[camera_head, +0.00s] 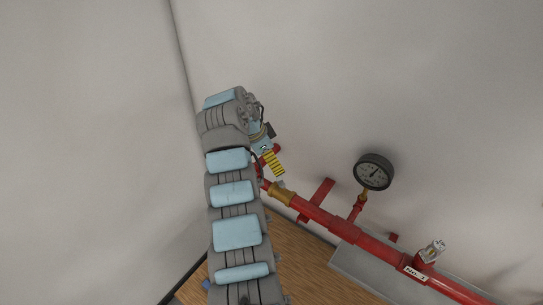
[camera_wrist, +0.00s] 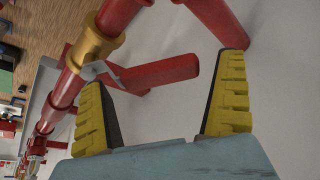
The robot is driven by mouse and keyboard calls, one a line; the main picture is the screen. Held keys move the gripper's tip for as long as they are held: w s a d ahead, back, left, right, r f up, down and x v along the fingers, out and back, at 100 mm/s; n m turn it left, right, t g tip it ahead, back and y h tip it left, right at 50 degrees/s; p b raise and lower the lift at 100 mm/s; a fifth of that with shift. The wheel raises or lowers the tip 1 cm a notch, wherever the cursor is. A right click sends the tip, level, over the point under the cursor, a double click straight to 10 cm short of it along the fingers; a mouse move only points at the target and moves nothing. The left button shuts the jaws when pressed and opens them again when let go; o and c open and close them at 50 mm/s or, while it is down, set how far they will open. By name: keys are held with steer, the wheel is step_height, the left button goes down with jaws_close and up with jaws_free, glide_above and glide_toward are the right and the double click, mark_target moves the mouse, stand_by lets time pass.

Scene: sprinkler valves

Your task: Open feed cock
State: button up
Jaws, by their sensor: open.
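The feed cock is probably the brass valve body (camera_head: 283,194) on the red pipe, just below and right of my gripper (camera_head: 277,169). The left yellow finger hides part of this lever. My gripper (camera_wrist: 162,75) is open, its two yellow-padded fingers wide apart. Nothing is clearly held between them. A red bar behind the fingers shows through the gap. I cannot tell whether the left finger touches the lever.
The red pipe (camera_head: 370,241) runs down to the right. A pressure gauge (camera_head: 374,171) stands on it, and a small clear fitting (camera_head: 432,251) sits farther right. A red bracket (camera_head: 321,196) crosses near the brass body. Pale walls lie behind; a wooden floor (camera_head: 305,267) shows below.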

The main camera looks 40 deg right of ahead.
steer(key=c, duration=1.2)
